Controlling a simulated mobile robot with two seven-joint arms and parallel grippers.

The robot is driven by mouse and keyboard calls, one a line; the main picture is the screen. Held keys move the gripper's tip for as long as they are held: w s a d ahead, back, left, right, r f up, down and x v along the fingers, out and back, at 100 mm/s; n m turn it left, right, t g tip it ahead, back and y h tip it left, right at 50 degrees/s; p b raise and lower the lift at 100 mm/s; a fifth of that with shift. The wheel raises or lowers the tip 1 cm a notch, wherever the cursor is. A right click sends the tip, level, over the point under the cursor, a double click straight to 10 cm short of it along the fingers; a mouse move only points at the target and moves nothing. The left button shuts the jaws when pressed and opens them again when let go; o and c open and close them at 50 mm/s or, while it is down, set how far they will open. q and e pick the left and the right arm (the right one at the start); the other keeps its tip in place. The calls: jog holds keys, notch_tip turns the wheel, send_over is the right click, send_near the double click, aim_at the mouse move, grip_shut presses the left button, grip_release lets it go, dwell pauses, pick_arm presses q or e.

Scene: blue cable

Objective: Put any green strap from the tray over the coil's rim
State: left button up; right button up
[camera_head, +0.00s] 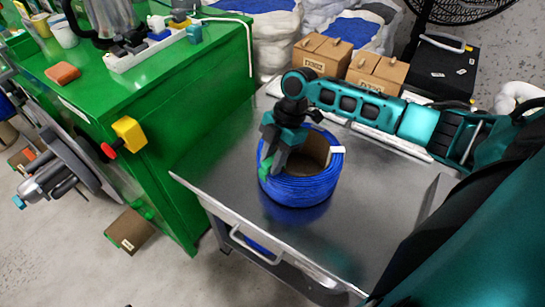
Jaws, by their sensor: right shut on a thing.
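The coil (303,190) is a thick ring of blue cable lying flat on a steel cart top, with a brown core inside and a white tag at its right edge. My right gripper (272,160) reaches in from the right and points down at the coil's left rim. It is shut on a green strap (264,172), which hangs at the outer left side of the rim. The gripper hides part of the rim, so I cannot tell whether the strap straddles it. My left gripper is not in view. I cannot make out a strap tray.
The steel cart top (365,200) is bare around the coil. A green cabinet (175,130) stands close on the left, with a power strip (150,50) on top. Cardboard boxes (325,58) stand behind the cart, and a black case (440,68) is at the back right.

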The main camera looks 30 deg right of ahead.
jog(key=shift+f, duration=0.25)
dwell(0.5)
jog(key=o, duration=1.2)
jog(key=shift+r, duration=0.1)
jog(key=shift+r, duration=3.4)
